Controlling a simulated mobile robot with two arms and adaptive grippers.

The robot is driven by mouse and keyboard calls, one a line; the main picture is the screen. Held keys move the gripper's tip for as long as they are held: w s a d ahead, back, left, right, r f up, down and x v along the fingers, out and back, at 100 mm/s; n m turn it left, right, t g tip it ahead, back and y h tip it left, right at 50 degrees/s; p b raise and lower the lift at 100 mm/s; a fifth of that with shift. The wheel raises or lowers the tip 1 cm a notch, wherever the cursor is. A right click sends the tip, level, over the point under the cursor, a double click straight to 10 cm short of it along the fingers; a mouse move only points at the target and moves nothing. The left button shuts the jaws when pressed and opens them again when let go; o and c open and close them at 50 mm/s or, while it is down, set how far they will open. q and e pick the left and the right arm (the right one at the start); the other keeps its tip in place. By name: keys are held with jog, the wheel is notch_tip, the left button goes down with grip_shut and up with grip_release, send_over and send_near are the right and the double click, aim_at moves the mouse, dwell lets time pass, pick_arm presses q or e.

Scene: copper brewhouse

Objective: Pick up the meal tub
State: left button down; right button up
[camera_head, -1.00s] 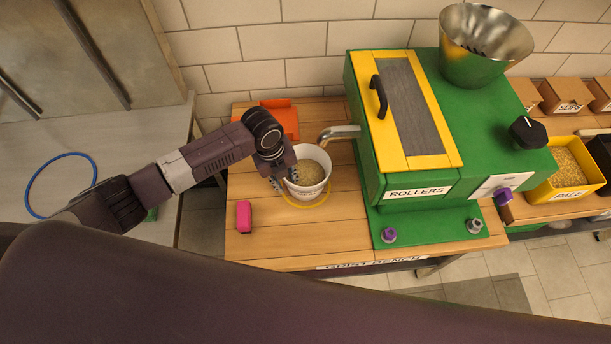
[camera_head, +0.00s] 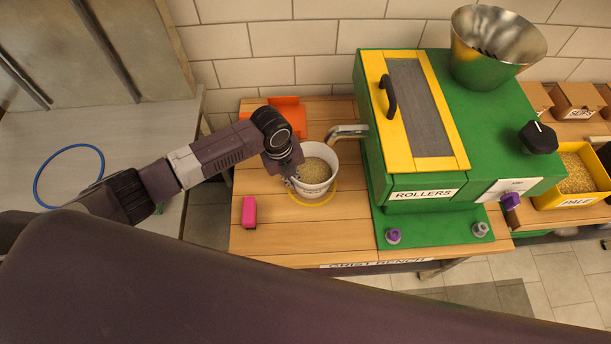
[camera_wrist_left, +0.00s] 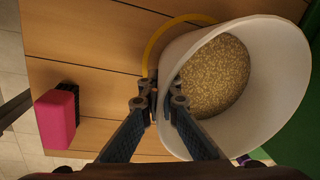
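The meal tub (camera_head: 316,188) is a white, round tub with pale grain in it. It is at the middle of the wooden bench, below the metal spout of the green roller mill. A yellow ring (camera_head: 297,203) shows around its base. My left gripper (camera_head: 292,181) is at the tub's left rim. In the left wrist view, its fingertips (camera_wrist_left: 163,101) pinch the wall of the tub, one finger outside and one inside. The tub (camera_wrist_left: 285,75) looks tilted there; I cannot tell whether its base is clear of the bench. My right gripper is not in view.
The green roller mill (camera_head: 500,140) with its spout (camera_head: 347,131) stands close on the right. A pink block (camera_head: 249,212) lies at the bench's left front, and an orange tray (camera_head: 288,113) is behind. A blue hoop (camera_head: 40,180) lies on the left table.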

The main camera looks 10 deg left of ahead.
pick_arm(q)
jog(key=shift+r, duration=0.1)
jog(key=shift+w+r, duration=0.15)
jog(key=shift+r, duration=0.3)
jog(key=shift+s+d+r, duration=0.1)
jog(key=shift+s+r, duration=0.2)
jog(key=shift+r, duration=0.3)
jog(key=shift+s+d+r, duration=0.1)
jog(key=shift+s+r, duration=0.15)
jog(key=shift+r, duration=0.35)
jog(key=s+d, duration=0.1)
jog(key=s, duration=0.4)
jog(key=s+d+b, duration=0.1)
jog(key=s+d, duration=0.1)
jog(key=s, duration=0.4)
jog(key=s+d, duration=0.1)
jog(key=s, duration=0.4)
jog(key=shift+s+d, duration=0.25)
jog(key=shift+d, duration=0.1)
jog(key=w+a+r+n+y, duration=0.1)
jog(key=a+r+n, duration=0.2)
jog(key=r+n, duration=0.5)
jog(key=w+a+r+n+y, duration=0.1)
jog(key=w+a+r+n, duration=0.1)
jog(key=r+n, duration=0.6)
jog(key=w+a+r+n+g+y, duration=0.1)
jog(key=a+r+n, duration=0.4)
jog(key=n, duration=0.8)
jog(key=shift+w+r, duration=0.65)
jog(key=shift+r, duration=1.25)
